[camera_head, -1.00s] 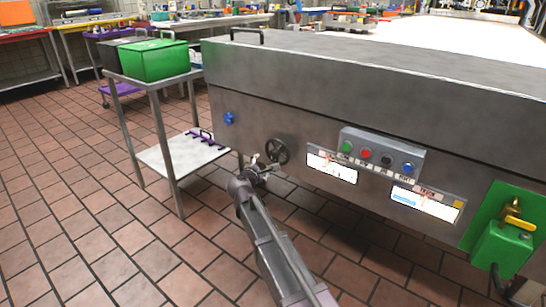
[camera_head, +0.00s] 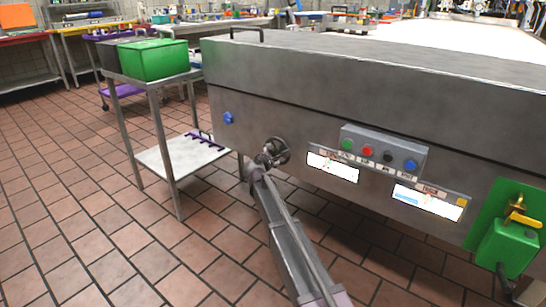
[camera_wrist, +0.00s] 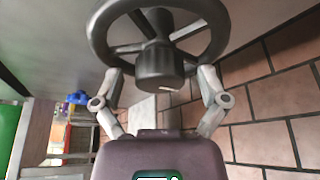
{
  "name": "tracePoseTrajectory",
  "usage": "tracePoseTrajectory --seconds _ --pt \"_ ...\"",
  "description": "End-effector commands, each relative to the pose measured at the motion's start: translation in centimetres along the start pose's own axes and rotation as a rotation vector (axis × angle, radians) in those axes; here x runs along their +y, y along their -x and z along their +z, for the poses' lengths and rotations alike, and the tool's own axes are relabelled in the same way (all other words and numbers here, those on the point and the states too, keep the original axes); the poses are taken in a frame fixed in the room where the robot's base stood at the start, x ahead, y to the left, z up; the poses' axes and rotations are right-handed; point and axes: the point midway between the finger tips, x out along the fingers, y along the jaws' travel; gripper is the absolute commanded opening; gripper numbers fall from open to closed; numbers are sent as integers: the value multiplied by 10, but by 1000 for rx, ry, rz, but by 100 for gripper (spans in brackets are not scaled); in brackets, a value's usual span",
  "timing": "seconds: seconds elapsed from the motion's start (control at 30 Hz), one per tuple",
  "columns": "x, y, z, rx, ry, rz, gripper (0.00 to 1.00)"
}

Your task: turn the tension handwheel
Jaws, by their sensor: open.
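The tension handwheel (camera_head: 278,150) is a dark spoked wheel on the front panel of the grey machine (camera_head: 330,105). In the wrist view the handwheel (camera_wrist: 158,62) fills the upper middle, with its thick hub facing my gripper. My gripper (camera_wrist: 160,84) is open, with one finger on each side of the hub. The fingertips overlap the lower part of the rim in the picture; whether they touch it I cannot tell. In the head view my gripper (camera_head: 267,158) is at the wheel and hides its lower left part.
A button box (camera_head: 382,148) and two white label panels (camera_head: 333,166) are right of the wheel. A blue knob (camera_head: 228,118) is to the left. A steel cart with a green bin (camera_head: 153,59) stands farther left. A green valve box (camera_head: 505,245) is at the right. Tiled floor is open in front.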

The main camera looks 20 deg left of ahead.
Motion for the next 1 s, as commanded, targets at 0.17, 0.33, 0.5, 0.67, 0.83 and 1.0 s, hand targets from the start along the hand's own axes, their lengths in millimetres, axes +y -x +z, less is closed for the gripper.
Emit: tracePoseTrajectory --seconds 0.17,0.33,0.5,0.67,0.83,1.0 --pt "0 -4 0 0 0 0 93" --pt "0 -3 0 0 0 0 93" --pt "0 -3 0 0 0 0 55" --pt "0 -3 0 0 0 0 11" --pt "0 -4 0 0 -1 1 11" --pt "-1 -4 0 -1 -15 8 11"
